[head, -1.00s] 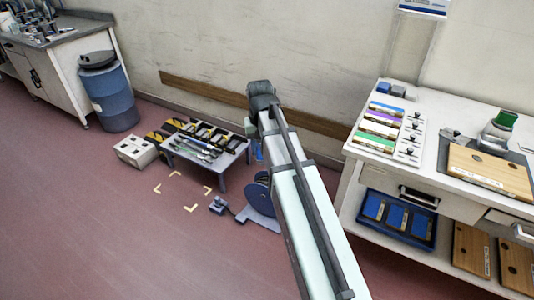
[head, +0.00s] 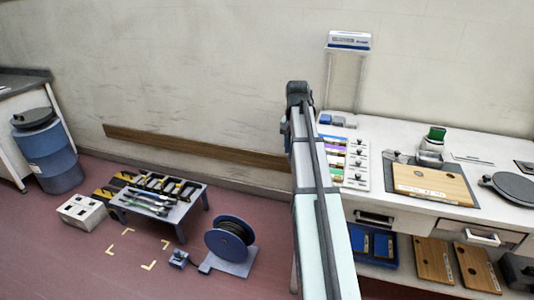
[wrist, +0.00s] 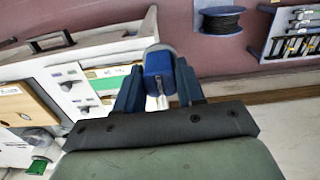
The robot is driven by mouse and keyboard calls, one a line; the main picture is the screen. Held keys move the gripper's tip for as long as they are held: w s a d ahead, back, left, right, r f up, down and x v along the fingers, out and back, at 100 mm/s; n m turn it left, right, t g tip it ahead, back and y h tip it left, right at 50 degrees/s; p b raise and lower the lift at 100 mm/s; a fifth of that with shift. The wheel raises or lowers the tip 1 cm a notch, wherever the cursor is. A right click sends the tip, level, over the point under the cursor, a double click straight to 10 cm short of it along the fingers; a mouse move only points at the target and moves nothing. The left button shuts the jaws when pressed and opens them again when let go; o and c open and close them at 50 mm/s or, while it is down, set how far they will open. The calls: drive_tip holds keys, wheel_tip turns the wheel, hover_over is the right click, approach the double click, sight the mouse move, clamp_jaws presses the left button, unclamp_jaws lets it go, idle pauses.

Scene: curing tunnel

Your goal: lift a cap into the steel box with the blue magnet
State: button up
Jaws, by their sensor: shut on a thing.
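My gripper (wrist: 158,72) is shut on a blue block-shaped thing with rounded grey edges, which looks like the blue magnet (wrist: 158,61), between its two dark blue fingers. Nothing can be clearly seen hanging from it. In the head view my arm stands up in front of the bench's left end and hides the gripper and the held thing. I cannot pick out a loose cap or the steel box for certain. Small black knobbed pieces stand in a row on a white panel (head: 351,184) at the bench's left.
The white bench (head: 480,150) carries a wooden board (head: 433,186), a green-topped holder (head: 430,155) and a black disc (head: 512,187). On the floor stand a cable reel (head: 229,240), a low tool table (head: 190,208), a white box (head: 80,213) and a blue drum (head: 52,165).

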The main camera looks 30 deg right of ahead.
drive_tip(key=s+d, duration=0.5)
drive_tip(key=d, duration=1.4)
drive_tip(key=s+d, duration=0.5)
drive_tip(key=d, duration=1.5)
drive_tip(key=s+d+f, duration=0.1)
drive_tip(key=s+d, duration=0.4)
drive_tip(key=d, duration=1.4)
drive_tip(key=shift+s+d, duration=0.2)
drive_tip(key=shift+s, duration=0.15)
drive_tip(key=shift+f, duration=0.1)
drive_tip(key=shift+f, duration=3.05)
drive_tip(key=shift+f, duration=0.45)
drive_tip(key=shift+s+d, duration=0.1)
drive_tip(key=shift+s, duration=0.05)
